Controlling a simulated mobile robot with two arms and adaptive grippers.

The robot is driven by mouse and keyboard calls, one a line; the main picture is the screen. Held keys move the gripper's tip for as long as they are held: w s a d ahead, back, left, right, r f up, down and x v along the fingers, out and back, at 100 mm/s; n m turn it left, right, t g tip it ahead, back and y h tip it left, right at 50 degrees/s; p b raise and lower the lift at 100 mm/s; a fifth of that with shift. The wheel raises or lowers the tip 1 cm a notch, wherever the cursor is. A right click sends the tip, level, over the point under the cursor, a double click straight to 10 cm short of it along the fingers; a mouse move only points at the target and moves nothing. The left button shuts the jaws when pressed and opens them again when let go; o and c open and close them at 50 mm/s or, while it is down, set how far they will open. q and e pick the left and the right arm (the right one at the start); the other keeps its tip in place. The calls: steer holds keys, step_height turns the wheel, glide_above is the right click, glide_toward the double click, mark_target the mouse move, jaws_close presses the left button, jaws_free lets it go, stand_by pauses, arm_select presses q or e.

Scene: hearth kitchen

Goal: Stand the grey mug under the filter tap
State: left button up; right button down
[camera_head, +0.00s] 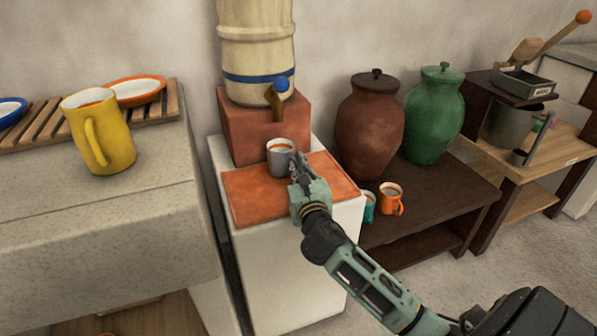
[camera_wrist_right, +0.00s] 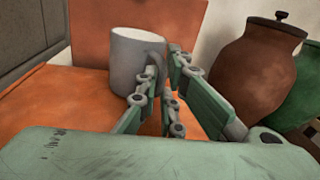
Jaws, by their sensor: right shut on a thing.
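The grey mug (camera_head: 280,159) is upright at the back of the orange tile (camera_head: 250,195), below the filter tap (camera_head: 275,97) with its blue knob. The tap is on the cream barrel-shaped filter (camera_head: 256,50). My right gripper (camera_head: 297,166) reaches the mug from the front right and is shut on its handle side. In the right wrist view the grey mug (camera_wrist_right: 135,62) appears upright, with my right fingers (camera_wrist_right: 160,85) around its handle. Whether its base touches the tile is hard to tell. My left gripper is not in view.
The filter stands on a terracotta block (camera_head: 240,130) right behind the mug. A yellow mug (camera_head: 105,140) stands on the stone counter at left. A brown jar (camera_head: 370,125), a green jar (camera_head: 434,115), a teal mug (camera_head: 369,208) and an orange mug (camera_head: 390,198) are on the dark table at right.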

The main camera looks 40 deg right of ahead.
stand_by(0.3)
steer(key=c, duration=2.3)
jaws_free()
steer(key=shift+f, duration=0.1)
steer(key=o, duration=0.4)
